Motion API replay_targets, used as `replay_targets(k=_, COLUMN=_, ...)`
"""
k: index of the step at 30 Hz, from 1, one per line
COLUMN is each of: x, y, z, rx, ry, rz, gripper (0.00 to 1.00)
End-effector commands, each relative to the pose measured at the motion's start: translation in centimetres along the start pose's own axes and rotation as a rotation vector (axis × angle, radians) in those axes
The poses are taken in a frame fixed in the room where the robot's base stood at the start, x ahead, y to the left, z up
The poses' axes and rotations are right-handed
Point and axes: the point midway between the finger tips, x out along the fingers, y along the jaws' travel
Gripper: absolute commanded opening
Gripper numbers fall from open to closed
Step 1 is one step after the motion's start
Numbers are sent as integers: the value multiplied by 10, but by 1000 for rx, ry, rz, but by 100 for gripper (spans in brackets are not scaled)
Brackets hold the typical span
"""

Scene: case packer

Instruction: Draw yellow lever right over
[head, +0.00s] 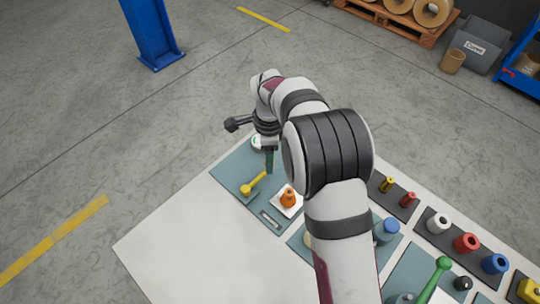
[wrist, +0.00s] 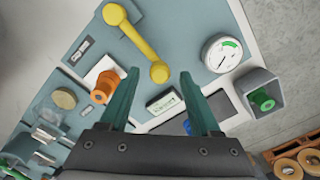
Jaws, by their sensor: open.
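The yellow lever (head: 255,183) lies slanted on a blue-grey panel (head: 228,171). In the wrist view the lever (wrist: 138,43) runs from a larger round end at the upper left to a smaller round end near my fingertips. My gripper (wrist: 160,76) is open, with its two green fingers apart. In the wrist view the smaller end appears between the fingertips; I cannot tell how high above it they are. In the head view my gripper (head: 269,160) points down near this end. Nothing is held.
An orange knob on a white plate (wrist: 103,85) is close to the left finger. A slotted plate (head: 271,220) is at the panel's front. The pale table (head: 180,235) is clear at left.

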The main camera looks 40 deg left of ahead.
Motion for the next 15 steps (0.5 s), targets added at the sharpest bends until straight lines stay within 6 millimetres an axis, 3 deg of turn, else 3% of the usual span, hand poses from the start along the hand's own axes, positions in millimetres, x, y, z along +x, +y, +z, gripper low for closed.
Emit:
replay_targets(k=4, x=12, y=0, z=0, rx=-1, ry=1, rz=1, gripper=64)
replay_targets(k=12, x=14, y=0, z=0, rx=-1, ry=0, rz=0, gripper=64)
replay_targets(k=15, x=13, y=0, z=0, rx=-1, ry=0, rz=0, gripper=46)
